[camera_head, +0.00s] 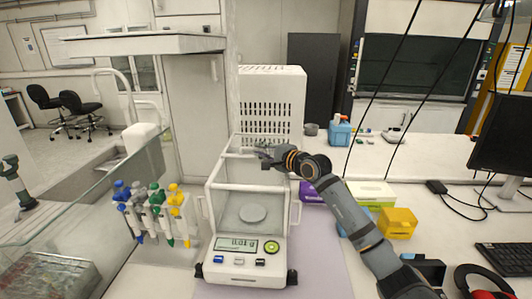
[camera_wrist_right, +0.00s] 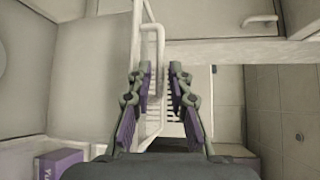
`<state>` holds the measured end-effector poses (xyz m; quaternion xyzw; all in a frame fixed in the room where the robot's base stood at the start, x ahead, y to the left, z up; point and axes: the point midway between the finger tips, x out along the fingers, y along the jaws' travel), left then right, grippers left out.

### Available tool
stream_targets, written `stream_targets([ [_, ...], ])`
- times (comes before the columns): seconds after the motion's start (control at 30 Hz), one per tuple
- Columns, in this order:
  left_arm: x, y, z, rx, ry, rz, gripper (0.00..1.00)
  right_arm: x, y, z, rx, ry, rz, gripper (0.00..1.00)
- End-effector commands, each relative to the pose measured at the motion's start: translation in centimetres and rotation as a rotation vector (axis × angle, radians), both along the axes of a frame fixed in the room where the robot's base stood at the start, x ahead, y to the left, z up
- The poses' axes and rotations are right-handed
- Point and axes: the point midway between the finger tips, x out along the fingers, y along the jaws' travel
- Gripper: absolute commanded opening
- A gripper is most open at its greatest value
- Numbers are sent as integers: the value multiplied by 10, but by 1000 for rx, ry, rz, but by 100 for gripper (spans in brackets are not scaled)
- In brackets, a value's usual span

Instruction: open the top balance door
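The balance (camera_head: 238,266) stands on the bench in the head view, a white base with a lit display and a clear glass chamber around a round pan (camera_head: 253,213). Its top edge is partly hidden by my right gripper (camera_head: 264,155), which is at the top of the chamber from the right. In the right wrist view, my right gripper (camera_wrist_right: 159,69) has its two fingers spread apart. A pale bar-like handle (camera_wrist_right: 159,60) shows between them, nearer the left finger; I see no clear grip on it. My left gripper is not in view.
Pipettes in a stand (camera_head: 158,212) are left of the balance. A vented white unit (camera_head: 270,105) stands behind it. A yellow box (camera_head: 397,223) and tissue box (camera_head: 375,194) are to the right, near my right arm. A monitor (camera_head: 503,135) is far right.

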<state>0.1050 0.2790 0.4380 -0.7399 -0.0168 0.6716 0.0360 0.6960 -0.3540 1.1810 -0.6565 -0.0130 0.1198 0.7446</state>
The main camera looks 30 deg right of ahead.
Motion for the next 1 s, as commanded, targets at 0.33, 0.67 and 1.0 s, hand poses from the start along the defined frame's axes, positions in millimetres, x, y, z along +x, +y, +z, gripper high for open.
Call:
stream_targets([
  [0.33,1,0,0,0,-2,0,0,-49,-12,5,-10,4,-5,19],
  [0.67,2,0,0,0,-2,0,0,-58,-11,7,1,4,2,19],
  [1.0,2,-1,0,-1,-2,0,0,-58,-11,7,0,3,1,19],
])
